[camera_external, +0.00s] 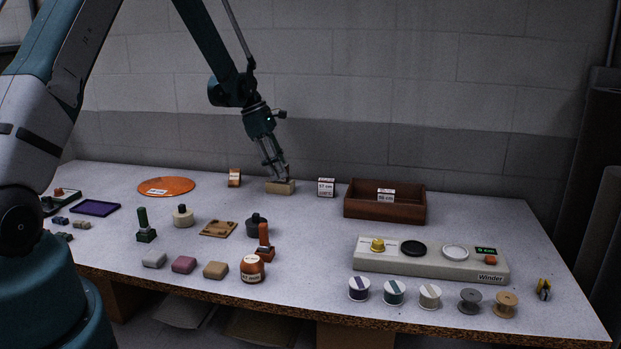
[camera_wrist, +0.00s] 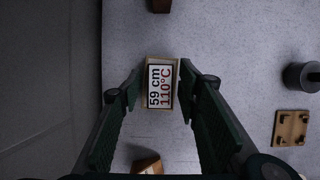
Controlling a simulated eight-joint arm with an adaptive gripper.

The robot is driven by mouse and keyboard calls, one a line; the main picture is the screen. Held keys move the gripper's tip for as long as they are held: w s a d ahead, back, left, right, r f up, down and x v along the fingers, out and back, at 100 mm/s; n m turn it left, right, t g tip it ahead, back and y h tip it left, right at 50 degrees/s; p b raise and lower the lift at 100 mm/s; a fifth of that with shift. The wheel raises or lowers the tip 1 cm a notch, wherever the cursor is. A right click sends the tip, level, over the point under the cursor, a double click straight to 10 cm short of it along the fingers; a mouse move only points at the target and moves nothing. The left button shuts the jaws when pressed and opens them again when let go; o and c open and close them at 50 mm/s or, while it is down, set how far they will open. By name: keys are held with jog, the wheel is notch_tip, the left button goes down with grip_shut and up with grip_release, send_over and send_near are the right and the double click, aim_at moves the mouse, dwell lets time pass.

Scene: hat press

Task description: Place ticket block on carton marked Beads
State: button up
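The block under my gripper is a small tan block (camera_external: 281,187) at the back of the table. In the wrist view this block (camera_wrist: 161,84) shows a white label reading "59 cm 110°C". My gripper (camera_external: 277,178) points down over it. In the wrist view my gripper's fingers (camera_wrist: 159,80) are apart, one on each side of the block, with a visible gap on the left; I cannot tell whether the right finger touches. I can read "Beads" on nothing in view, so I cannot tell which thing is that carton.
A small orange-brown labelled block (camera_external: 234,177) stands left of my gripper, and a labelled block (camera_external: 326,187) stands right. A brown open box (camera_external: 360,208) is further right. An orange disc (camera_external: 180,186) lies left. Stamps, spools and a winder (camera_external: 432,265) fill the front.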

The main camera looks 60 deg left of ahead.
jog(key=v, duration=1.2)
jog(key=shift+r, duration=0.15)
jog(key=shift+d, duration=0.15)
dwell(0.6)
jog(key=s+d+r+m+y, duration=0.15)
jog(key=d+r+m, duration=0.35)
jog(key=d, duration=0.5)
jog(key=s+d+r+m, duration=0.25)
jog(key=d+r, duration=0.35)
jog(key=d, duration=0.4)
jog(key=s+d+r+m+y, duration=0.1)
jog(key=d+r+m, duration=0.4)
jog(key=d, duration=0.4)
jog(key=s+d+r+m+t, duration=0.1)
jog(key=s+d+m+t, duration=0.3)
jog(key=s+d+m, duration=1)
jog(key=s+d, duration=0.8)
jog(key=d, duration=0.1)
jog(key=shift+d+y, duration=0.25)
jog(key=shift+y, duration=0.1)
